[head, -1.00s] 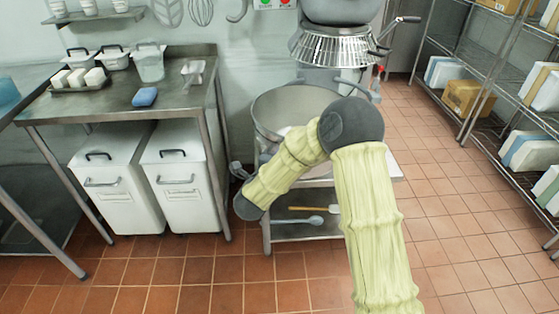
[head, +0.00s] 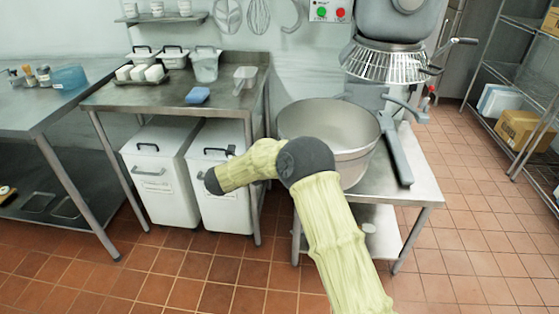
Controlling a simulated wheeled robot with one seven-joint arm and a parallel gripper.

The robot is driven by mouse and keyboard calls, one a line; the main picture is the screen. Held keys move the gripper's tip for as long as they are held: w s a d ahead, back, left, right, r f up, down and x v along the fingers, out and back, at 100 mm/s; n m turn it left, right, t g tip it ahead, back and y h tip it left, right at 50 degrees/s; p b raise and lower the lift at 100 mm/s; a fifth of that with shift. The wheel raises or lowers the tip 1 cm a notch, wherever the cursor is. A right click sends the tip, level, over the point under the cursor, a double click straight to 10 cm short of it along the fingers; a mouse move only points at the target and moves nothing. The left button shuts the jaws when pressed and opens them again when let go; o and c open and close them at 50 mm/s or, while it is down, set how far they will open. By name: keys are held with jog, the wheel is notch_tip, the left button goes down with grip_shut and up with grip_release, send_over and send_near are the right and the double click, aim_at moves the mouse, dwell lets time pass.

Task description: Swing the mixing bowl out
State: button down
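The steel mixing bowl (head: 352,138) stands over a low steel table, below and to the left of the mixer's wire guard (head: 384,64). Its open mouth shows and it looks empty inside. A dark grey bar (head: 394,152) lies along the bowl's right side. My arm crosses in front of the bowl's lower left, and its elbow hides part of the rim and wall. My wrist end reaches left, in front of a white bin.
The mixer's low table (head: 425,187) has a bare right side and a lower shelf. White bins (head: 163,178) stand under the steel worktable (head: 120,95) at left. Wire shelving (head: 520,75) with boxes stands at right. Tiled floor is open at front and right.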

jog(key=shift+w+a, duration=0.15)
dwell(0.3)
jog(key=c, duration=1.6)
grip_release()
jog(key=v, duration=1.7)
jog(key=shift+a, duration=0.2)
jog(key=shift+r, duration=0.15)
